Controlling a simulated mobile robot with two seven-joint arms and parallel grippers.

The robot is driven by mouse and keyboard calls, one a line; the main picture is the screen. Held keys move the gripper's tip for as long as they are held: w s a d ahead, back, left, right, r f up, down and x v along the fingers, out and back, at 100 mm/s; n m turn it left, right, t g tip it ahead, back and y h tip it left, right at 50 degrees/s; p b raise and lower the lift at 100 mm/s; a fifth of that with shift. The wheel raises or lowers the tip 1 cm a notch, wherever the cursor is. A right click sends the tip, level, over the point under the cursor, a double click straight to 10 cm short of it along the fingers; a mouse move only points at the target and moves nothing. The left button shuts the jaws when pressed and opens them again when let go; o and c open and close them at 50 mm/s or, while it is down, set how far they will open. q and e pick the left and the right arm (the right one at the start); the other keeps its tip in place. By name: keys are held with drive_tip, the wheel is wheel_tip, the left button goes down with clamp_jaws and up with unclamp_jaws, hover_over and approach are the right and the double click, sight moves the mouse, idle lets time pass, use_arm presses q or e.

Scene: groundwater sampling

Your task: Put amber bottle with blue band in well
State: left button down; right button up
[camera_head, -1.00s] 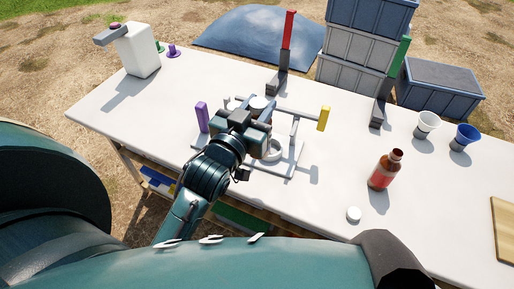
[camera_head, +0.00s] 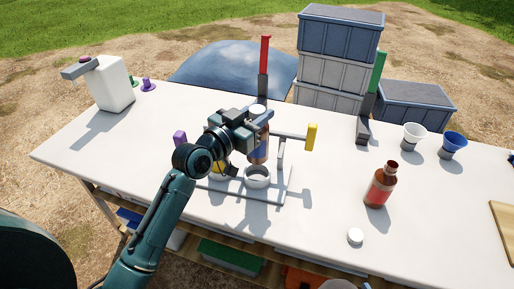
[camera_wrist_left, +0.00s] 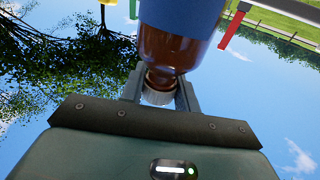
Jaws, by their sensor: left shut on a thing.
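The amber bottle with a blue band (camera_head: 259,150) is upright in my left gripper (camera_head: 262,122), which is shut on it near its neck. In the left wrist view the bottle's blue band (camera_wrist_left: 182,14) fills the top, with its amber shoulder and pale cap (camera_wrist_left: 158,97) between the fingers. A pale stand with round wells is below; its front white ring well (camera_head: 257,181) looks empty. The bottle's base shows just behind and above this ring; I cannot tell the gap. My forearm partly hides the left well. My right gripper is not in view.
An amber bottle with a red band (camera_head: 380,185) and a white cap (camera_head: 355,237) are to the right. White (camera_head: 413,135) and blue (camera_head: 453,144) cups stand further right.

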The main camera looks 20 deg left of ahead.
use_arm(q)
wheel_tip(320, 180, down, 8)
drive_tip(key=shift+f+b, duration=0.25)
drive_tip(key=shift+b, duration=0.65)
drive_tip(key=shift+f, duration=0.15)
drive_tip(key=c, duration=1)
unclamp_jaws()
drive_tip(key=shift+c, duration=0.2)
drive_tip(key=shift+r, duration=0.2)
drive_tip(key=v, duration=1.2)
drive_tip(key=s+d+f+n+g+y, duration=0.2)
drive_tip(key=s+d+f+g, duration=0.3)
drive_tip(key=s+f, duration=0.9)
drive_tip(key=d, duration=0.3)
drive_tip(key=shift+f+b, duration=0.3)
drive_tip(key=shift+f, duration=0.05)
